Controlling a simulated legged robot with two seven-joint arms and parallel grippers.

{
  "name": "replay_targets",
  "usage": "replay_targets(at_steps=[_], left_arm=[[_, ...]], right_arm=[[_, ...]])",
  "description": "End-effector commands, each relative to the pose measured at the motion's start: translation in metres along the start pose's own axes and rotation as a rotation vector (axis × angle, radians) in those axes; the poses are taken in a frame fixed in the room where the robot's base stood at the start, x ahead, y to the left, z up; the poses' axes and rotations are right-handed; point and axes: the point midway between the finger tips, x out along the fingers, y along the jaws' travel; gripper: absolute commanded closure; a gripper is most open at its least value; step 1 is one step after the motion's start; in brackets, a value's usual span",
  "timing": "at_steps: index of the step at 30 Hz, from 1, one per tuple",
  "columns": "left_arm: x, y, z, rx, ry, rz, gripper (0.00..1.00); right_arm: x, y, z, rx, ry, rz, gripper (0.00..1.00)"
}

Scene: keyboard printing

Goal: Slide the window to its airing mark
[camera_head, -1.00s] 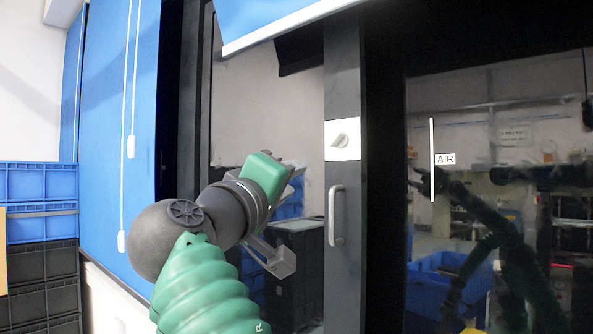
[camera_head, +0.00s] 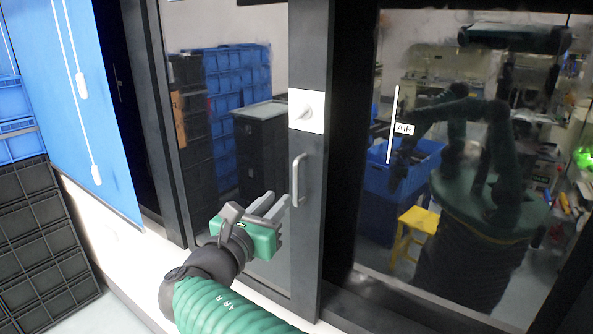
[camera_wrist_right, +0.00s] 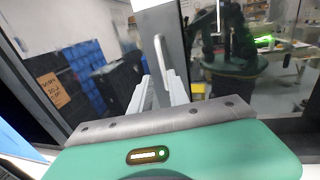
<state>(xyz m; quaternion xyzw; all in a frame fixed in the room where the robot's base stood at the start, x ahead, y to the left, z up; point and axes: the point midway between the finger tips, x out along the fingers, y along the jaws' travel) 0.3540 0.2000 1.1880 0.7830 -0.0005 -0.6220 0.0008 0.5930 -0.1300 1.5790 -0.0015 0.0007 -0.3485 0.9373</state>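The sliding window's dark frame upright (camera_head: 308,220) carries a silver bar handle (camera_head: 297,181) and a white latch plate (camera_head: 306,111). The airing mark, a white vertical line (camera_head: 393,125) with an AIR label (camera_head: 404,129), is on the glass to the right, apart from the upright. My right gripper (camera_head: 272,206) is just left of and below the handle, its fingers pointing toward the window. In the right wrist view, the two fingers (camera_wrist_right: 158,88) are apart, with the handle (camera_wrist_right: 161,55) ahead in line with the gap; contact cannot be told. My left gripper is not in view.
A blue blind (camera_head: 95,95) with white cords hangs at the left. A pale sill runs under the window. The right pane reflects the room and my own body. A dark cabinet (camera_head: 262,150) shows through the left pane.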

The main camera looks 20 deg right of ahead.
Motion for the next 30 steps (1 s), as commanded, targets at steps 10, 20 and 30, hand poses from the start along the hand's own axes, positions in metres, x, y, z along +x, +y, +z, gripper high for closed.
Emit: replay_targets(at_steps=[10,20,30], left_arm=[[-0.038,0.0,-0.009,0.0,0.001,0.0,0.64],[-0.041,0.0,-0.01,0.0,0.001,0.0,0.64],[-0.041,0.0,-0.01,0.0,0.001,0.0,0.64]], right_arm=[[0.081,-0.001,0.005,0.0,0.0,-0.003,0.79],[0.096,-0.001,0.001,0.003,0.0,0.0,0.79],[0.096,-0.001,0.001,0.003,0.0,0.001,1.0]])
